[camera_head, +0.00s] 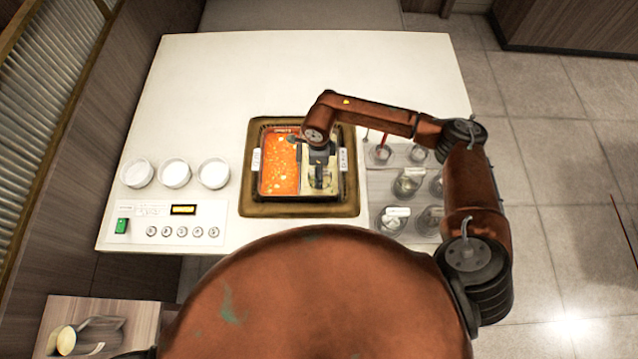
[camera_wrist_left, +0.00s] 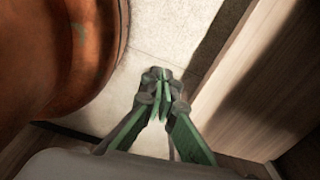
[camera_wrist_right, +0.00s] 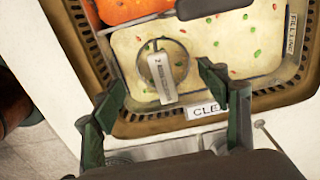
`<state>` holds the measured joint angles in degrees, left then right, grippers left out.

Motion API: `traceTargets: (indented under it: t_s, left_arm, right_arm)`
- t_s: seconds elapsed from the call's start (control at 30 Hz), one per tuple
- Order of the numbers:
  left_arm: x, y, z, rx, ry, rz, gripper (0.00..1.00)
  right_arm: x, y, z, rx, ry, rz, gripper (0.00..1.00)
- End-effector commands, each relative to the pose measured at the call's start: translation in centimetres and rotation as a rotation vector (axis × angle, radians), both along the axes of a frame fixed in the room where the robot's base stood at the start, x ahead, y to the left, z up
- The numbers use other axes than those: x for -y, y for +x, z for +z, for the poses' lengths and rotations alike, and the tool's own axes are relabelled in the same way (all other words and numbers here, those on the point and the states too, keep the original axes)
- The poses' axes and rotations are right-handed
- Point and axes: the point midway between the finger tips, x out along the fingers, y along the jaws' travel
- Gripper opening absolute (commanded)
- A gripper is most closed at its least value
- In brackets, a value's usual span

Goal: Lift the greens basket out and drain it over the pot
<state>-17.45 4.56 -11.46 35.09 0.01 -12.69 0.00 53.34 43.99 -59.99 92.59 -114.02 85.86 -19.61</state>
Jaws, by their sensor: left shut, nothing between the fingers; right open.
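The pot (camera_head: 300,209) is set into the white counter, with red broth (camera_head: 279,165) on the left and pale broth (camera_wrist_right: 216,48) on the right. In the right wrist view, a round basket (camera_wrist_right: 178,55) sits in the pale broth with a white tag (camera_wrist_right: 162,83) across it. The tag's text is too small to read, so I cannot tell whether this is the greens basket. My right gripper (camera_wrist_right: 158,80) is open above the pale side, its fingers apart on either side of the tag. My left gripper (camera_wrist_left: 160,82) is shut and empty, away from the counter.
Several small tagged containers (camera_head: 408,183) stand right of the pot, under my right arm. Three white bowls (camera_head: 174,173) and a control panel (camera_head: 181,222) are at the left. The counter's back (camera_head: 300,70) is clear. A wooden side table (camera_head: 70,310) is at lower left.

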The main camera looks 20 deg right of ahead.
Motion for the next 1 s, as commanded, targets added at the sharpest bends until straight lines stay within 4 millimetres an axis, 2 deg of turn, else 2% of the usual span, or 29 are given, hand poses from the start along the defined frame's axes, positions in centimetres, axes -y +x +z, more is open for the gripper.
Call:
traceTargets:
  t_s: [0.27,0.43,0.7,0.93,1.0]
  left_arm:
    - [0.1,1.7,-0.1,0.023,-0.002,-0.004,0.0]
    - [0.1,1.6,0.0,0.022,-0.002,-0.004,0.0]
    - [0.1,0.9,-0.1,0.013,-0.001,-0.001,0.0]
    - [0.0,0.8,-0.1,0.012,0.0,-0.001,0.0]
    - [0.0,0.8,-0.1,0.012,0.0,-0.001,0.0]
  right_arm:
    - [0.1,0.0,-2.7,-0.002,0.001,-0.002,0.68]
    - [0.3,0.0,-4.0,-0.002,0.0,-0.003,0.68]
    - [0.6,0.1,-7.7,-0.003,0.002,-0.004,0.68]
    - [0.6,0.2,-8.0,0.0,0.0,-0.004,0.68]
    - [0.6,0.2,-8.0,0.0,0.0,-0.004,0.64]
